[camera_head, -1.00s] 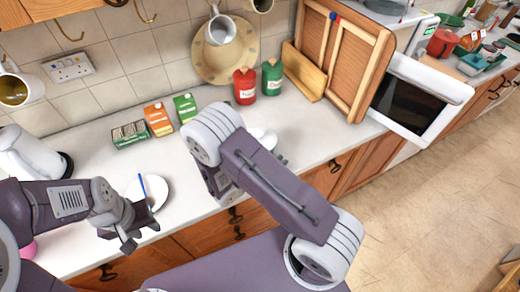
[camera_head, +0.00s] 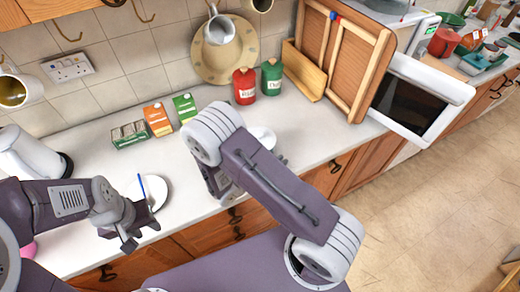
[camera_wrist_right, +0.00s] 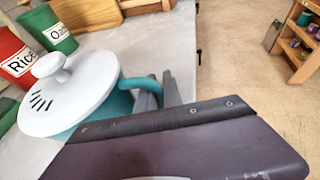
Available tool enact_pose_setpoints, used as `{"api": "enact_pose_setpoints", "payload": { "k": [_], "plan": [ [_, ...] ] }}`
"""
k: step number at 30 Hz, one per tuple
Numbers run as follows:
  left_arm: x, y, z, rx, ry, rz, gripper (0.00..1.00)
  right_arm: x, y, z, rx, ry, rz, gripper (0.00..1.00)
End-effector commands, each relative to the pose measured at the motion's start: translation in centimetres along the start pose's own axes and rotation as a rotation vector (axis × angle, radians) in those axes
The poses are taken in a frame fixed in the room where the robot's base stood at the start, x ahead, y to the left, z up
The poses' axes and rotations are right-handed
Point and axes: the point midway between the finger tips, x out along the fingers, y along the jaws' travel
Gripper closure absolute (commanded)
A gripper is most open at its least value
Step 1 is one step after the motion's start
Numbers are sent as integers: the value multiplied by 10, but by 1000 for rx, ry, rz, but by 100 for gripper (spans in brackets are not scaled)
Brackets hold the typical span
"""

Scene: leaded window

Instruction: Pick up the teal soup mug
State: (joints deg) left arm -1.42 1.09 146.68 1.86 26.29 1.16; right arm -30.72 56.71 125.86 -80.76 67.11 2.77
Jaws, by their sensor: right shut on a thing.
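The teal soup mug (camera_wrist_right: 112,105) has a white knobbed lid (camera_wrist_right: 68,95) and fills the left of the right wrist view. Its teal handle is at the fingers of my right gripper (camera_wrist_right: 160,92), which is shut on it. In the head view only part of the white lid (camera_head: 263,138) shows; my right arm hides the rest of the mug and most of the gripper. I cannot tell whether the mug is clear of the counter. My left gripper (camera_head: 139,232) is open and empty at the counter's front, beside a white plate (camera_head: 157,190).
Red (camera_head: 245,87) and green (camera_head: 271,78) canisters stand behind the mug. Tea boxes (camera_head: 158,119) and a kettle (camera_head: 25,150) stand along the wall. A wooden board (camera_head: 345,60) leans at the right beside an open white oven door (camera_head: 420,95). Bare counter (camera_head: 325,120) lies right of the mug.

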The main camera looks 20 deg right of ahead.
Motion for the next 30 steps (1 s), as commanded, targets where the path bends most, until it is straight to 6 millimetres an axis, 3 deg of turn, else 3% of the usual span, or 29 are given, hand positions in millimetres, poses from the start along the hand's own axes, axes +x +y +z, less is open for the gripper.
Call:
{"api": "enact_pose_setpoints", "payload": {
  "k": [19,23,27,30],
  "plan": [
    [0,0,0,0,0,0,64,-1,0,2,1,3,0,100],
    [0,0,0,0,0,0,64,-6,0,15,3,2,0,100],
    [0,0,0,0,0,0,64,-17,1,40,6,2,2,100],
    [4,0,0,0,0,0,64,-8,-18,53,2,0,-3,100]
  ]
}}
